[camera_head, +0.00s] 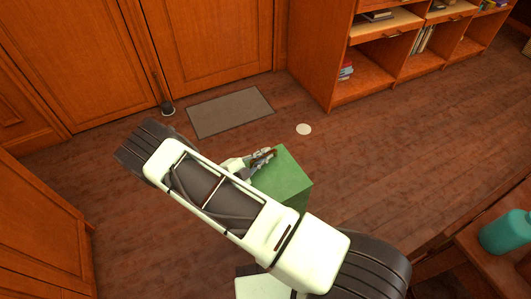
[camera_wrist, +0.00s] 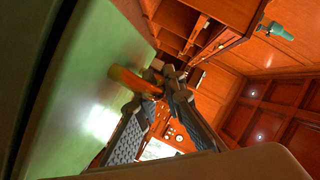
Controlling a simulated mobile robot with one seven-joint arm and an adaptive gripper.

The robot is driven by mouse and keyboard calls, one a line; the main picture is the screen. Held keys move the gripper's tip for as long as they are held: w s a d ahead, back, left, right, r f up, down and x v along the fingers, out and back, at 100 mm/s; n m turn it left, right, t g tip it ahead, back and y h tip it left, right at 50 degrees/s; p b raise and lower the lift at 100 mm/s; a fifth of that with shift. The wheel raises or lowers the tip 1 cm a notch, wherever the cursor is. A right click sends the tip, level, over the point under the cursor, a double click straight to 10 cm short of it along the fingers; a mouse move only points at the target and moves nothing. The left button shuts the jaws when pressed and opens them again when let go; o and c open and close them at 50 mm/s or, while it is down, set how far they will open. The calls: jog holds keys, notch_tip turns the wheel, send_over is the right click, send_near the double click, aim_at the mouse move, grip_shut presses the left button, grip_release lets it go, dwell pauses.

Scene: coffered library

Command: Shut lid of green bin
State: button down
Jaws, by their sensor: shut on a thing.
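The green bin (camera_head: 290,182) stands on the floor near the middle of the head view, partly hidden behind my arm. Its lid (camera_head: 283,165) shows as a pale green top face that looks about level; whether a gap remains beneath cannot be told. In the wrist view the lid (camera_wrist: 98,75) fills the left side, with a dark line along its left edge. My gripper (camera_head: 268,156) is at the lid's far left edge. In the wrist view my gripper (camera_wrist: 166,82) is shut on a blurred orange-brown piece (camera_wrist: 135,82) against the lid, which looks like a handle.
A grey mat (camera_head: 230,111) and a round white disc (camera_head: 304,129) lie on the wooden floor beyond the bin. A bookcase (camera_head: 385,65) stands at the back right. A teal container (camera_head: 505,232) sits on furniture at the lower right. Floor right of the bin is clear.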

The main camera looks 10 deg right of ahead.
jog(key=shift+a+f, duration=0.1)
jog(key=shift+f, duration=0.35)
jog(key=c, duration=2)
grip_release()
jog(key=v, duration=1.2)
jog(key=shift+w, duration=0.1)
